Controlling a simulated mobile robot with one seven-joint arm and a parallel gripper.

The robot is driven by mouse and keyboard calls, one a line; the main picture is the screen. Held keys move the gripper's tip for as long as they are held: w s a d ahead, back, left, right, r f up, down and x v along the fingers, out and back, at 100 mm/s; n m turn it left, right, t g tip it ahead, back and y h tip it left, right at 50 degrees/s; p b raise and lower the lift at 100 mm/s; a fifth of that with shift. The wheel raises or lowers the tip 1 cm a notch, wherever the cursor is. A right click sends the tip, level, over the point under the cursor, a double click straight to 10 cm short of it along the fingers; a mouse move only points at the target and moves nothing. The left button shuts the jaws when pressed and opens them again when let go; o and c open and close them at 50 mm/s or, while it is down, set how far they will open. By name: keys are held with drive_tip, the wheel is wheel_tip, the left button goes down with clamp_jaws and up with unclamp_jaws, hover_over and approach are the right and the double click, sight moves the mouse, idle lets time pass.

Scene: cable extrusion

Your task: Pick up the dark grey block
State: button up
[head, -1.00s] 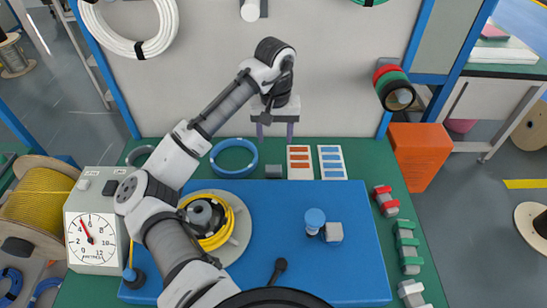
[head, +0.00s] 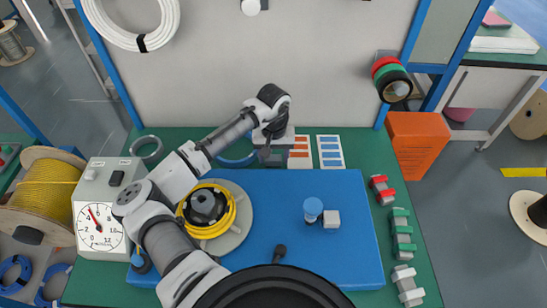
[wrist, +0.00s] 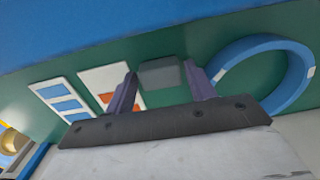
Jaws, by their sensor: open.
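The dark grey block (wrist: 162,73) lies on the green tabletop and shows in the wrist view between my two purple fingers. My gripper (wrist: 160,80) is open, with one finger to each side of the block. A small part of green surface shows between the block and the fingers, and I cannot tell how far down the tips reach.
A blue cable ring (wrist: 268,68) lies close to the right finger in the wrist view. Orange-marked (head: 300,152) and blue-marked (head: 331,152) label cards lie on the other side. The blue mat (head: 290,220) is in front. A grey wall panel (head: 270,60) stands behind.

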sight(273, 157)
drive_tip(key=shift+f, duration=0.5)
drive_tip(key=shift+c, duration=0.2)
drive_tip(key=c, duration=0.7)
drive_tip(key=shift+r, duration=0.1)
wheel_tip(273, 157, up, 20)
drive_tip(key=b, duration=0.2)
